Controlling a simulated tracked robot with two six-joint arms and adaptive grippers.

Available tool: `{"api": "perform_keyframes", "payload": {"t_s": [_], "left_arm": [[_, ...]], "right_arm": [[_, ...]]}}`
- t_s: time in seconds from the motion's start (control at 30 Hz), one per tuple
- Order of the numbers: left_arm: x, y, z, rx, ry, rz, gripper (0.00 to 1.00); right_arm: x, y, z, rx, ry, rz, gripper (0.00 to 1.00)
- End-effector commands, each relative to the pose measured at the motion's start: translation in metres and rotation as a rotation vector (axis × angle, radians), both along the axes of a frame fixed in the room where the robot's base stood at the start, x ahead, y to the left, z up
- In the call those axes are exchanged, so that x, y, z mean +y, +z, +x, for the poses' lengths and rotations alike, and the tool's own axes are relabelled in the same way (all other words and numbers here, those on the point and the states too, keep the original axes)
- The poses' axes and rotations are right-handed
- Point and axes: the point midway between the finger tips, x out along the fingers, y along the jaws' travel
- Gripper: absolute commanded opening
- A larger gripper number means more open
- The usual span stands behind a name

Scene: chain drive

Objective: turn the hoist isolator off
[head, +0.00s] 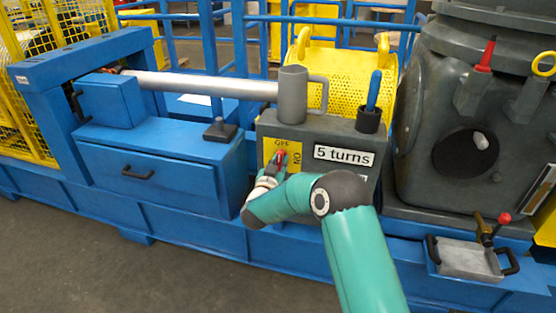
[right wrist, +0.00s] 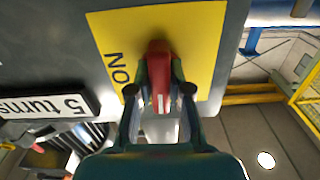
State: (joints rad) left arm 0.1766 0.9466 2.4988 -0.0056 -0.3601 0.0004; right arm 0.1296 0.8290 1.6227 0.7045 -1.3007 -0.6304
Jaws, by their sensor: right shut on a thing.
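The hoist isolator is a yellow plate (head: 269,147) with a red handle (head: 281,156), on the front of a grey box. OFF is printed at its top and ON at its right side. My right gripper (head: 277,164) is at the handle. In the right wrist view, the gripper (right wrist: 160,92) has its two fingers on either side of the red handle (right wrist: 160,65) and is shut on it. The handle points up and down there, with ON to its left and a pale mark on its near end. OFF is hidden there. My left gripper is out of view.
A "5 turns" label (head: 344,156) is right of the plate. A grey mug-shaped part (head: 292,95) and a blue-handled tool in a black cup (head: 368,120) stand on the box. A blue drawer cabinet (head: 160,178) is left. A grey tray (head: 468,260) is lower right.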

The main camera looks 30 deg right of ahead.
Motion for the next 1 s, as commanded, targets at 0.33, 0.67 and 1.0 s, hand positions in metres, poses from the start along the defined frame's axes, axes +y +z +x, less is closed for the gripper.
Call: {"api": "perform_keyframes", "payload": {"t_s": [0.33,0.67,1.0], "left_arm": [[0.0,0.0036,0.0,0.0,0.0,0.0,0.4],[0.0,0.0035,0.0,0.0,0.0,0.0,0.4],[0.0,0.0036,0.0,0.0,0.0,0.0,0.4]], "right_arm": [[-0.0021,-0.002,-0.0011,0.049,-0.005,-0.036,0.0],[-0.002,-0.0024,-0.0013,0.05,-0.005,-0.037,0.21],[-0.0008,-0.0011,-0.0006,0.047,-0.002,-0.037,0.44]]}}
